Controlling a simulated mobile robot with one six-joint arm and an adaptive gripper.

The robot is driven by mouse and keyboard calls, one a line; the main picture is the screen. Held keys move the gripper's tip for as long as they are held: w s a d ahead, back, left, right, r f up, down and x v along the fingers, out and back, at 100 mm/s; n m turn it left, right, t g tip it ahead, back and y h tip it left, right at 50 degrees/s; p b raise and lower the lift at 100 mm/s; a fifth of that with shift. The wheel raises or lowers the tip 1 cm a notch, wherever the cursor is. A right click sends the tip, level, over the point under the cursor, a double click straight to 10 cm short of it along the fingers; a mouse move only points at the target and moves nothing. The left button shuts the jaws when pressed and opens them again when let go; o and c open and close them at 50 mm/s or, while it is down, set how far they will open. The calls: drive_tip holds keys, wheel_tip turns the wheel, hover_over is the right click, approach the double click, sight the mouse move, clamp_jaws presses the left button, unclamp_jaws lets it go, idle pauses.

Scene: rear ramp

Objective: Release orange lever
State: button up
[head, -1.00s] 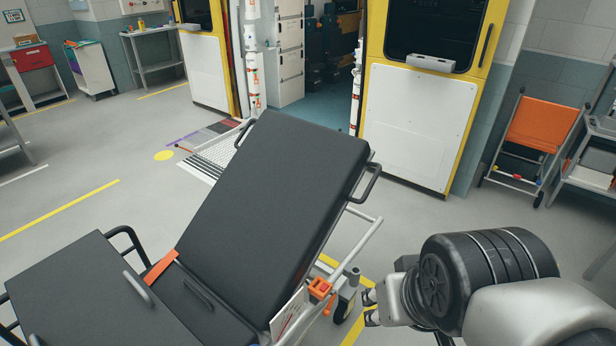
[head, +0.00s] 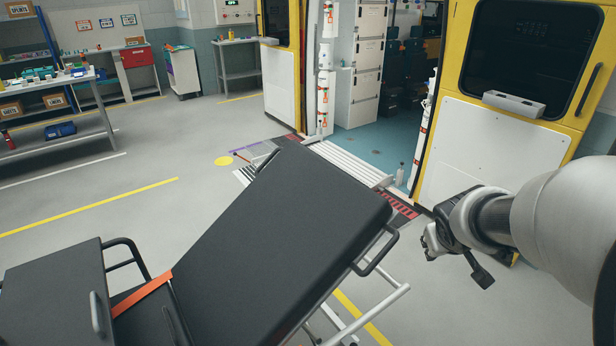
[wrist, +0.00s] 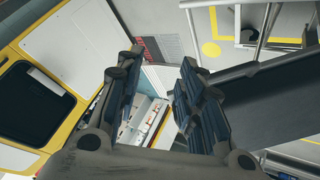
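The black stretcher (head: 260,230), with its raised backrest, fills the lower middle of the head view. Its dark pad (wrist: 275,100) also shows at the right of the wrist view.
An orange strap (head: 142,305) crosses the stretcher seat. Metal side rails (head: 370,318) stick out below the backrest. Behind stands the yellow-and-white vehicle (head: 490,150) with a ramp (head: 350,162) at its open doorway. A workbench (head: 60,110) stands far left. The left floor is clear.

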drive_tip(key=w+d+f+n+y, duration=0.1)
drive_tip(key=w+d+f, duration=0.2)
drive_tip(key=w+f, duration=0.35)
drive_tip(key=w+d+f+n+y, duration=0.1)
drive_tip(key=w+d+f, duration=0.15)
drive_tip(key=f, duration=0.75)
wheel_tip(320, 180, down, 14)
drive_tip(key=a+n+y, duration=0.2)
drive_tip(key=y, duration=0.2)
drive_tip(key=s+a+f+y, duration=0.2)
drive_tip(key=s+a+f, duration=0.15)
drive_tip(key=f, duration=0.25)
drive_tip(key=s+a+f+y, duration=0.2)
drive_tip(key=s+f+y, duration=0.15)
drive_tip(key=f, duration=0.35)
drive_tip(key=s+a+f+y, duration=0.3)
drive_tip(key=s+a, duration=0.3)
drive_tip(key=s, duration=0.1)
drive_tip(key=s+a+f+y, duration=0.2)
drive_tip(key=s+a+f, duration=0.2)
drive_tip(key=s+a, duration=0.25)
drive_tip(key=shift+m, duration=0.3)
drive_tip(key=b+x, duration=0.3)
drive_tip(key=x, duration=1.3)
drive_tip(key=shift+r, duration=0.1)
drive_tip(key=shift+c, duration=0.6)
clamp_jaws()
